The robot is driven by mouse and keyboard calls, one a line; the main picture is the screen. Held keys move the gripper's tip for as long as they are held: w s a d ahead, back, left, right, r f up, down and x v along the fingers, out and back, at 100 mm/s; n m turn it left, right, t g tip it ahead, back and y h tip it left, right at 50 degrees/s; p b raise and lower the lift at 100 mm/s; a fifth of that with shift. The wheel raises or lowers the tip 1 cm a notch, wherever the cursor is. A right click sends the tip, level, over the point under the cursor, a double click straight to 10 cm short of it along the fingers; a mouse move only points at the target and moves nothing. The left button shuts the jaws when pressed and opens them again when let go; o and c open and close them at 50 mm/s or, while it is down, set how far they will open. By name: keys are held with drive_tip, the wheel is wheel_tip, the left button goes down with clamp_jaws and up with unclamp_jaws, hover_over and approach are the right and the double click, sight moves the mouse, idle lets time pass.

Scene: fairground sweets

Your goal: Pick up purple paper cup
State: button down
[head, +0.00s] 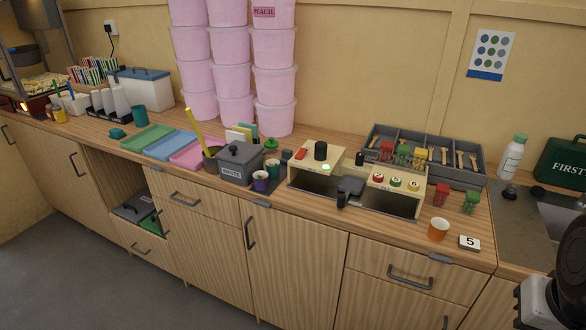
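The purple paper cup (261,182) is small and stands upright on the wooden counter near its front edge, just right of the front corner of a grey lidded box. A dark green cup (272,169) stands close behind it to the right. Whether the two cups touch I cannot tell. Nothing holds the purple cup. A black and white part of my arm shows at the lower right edge, far from the cup. No gripper fingers can be made out.
The grey waste box (238,165) and a dark pot with a yellow stick (194,130) crowd the cup's left. A wooden stand (322,163) is to its right. An orange cup (438,229) and a number 5 card (469,242) lie at the right. Pink tubs (233,82) rise behind.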

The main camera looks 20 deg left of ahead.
sight(266, 178)
drive_tip(key=c, duration=1.8)
unclamp_jaws()
drive_tip(key=o, duration=1.5)
drive_tip(key=shift+o, duration=0.2)
drive_tip(key=w+a+n+t, duration=0.15)
drive_tip(key=w+a, duration=0.25)
drive_tip(key=w, duration=0.5)
drive_tip(key=w+a+n+t, duration=0.1)
drive_tip(key=w+a+t, duration=0.2)
drive_tip(key=w, duration=0.6)
drive_tip(key=w+a+f+n+t+y, duration=0.1)
drive_tip(key=w+a+f+n+y, duration=0.1)
drive_tip(key=w+a, duration=0.5)
drive_tip(key=w+a+f+n+t+y, duration=0.1)
drive_tip(key=w+a+f+t+y, duration=0.1)
drive_tip(key=w+a, duration=0.45)
drive_tip(key=a+f+n+y, duration=0.2)
drive_tip(key=a+f+y, duration=0.2)
drive_tip(key=a, duration=0.8)
drive_tip(key=w+a+f+n+g+y, duration=0.1)
drive_tip(key=a+f+n+y, duration=0.2)
drive_tip(key=a, duration=1)
drive_tip(key=w+a+f+n+g+y, duration=0.1)
drive_tip(key=a+f+y, duration=0.4)
drive_tip(key=a, duration=0.8)
drive_tip(key=shift+w+f+n, duration=0.2)
drive_tip(key=shift+f+n, duration=0.15)
drive_tip(key=shift+n, duration=0.3)
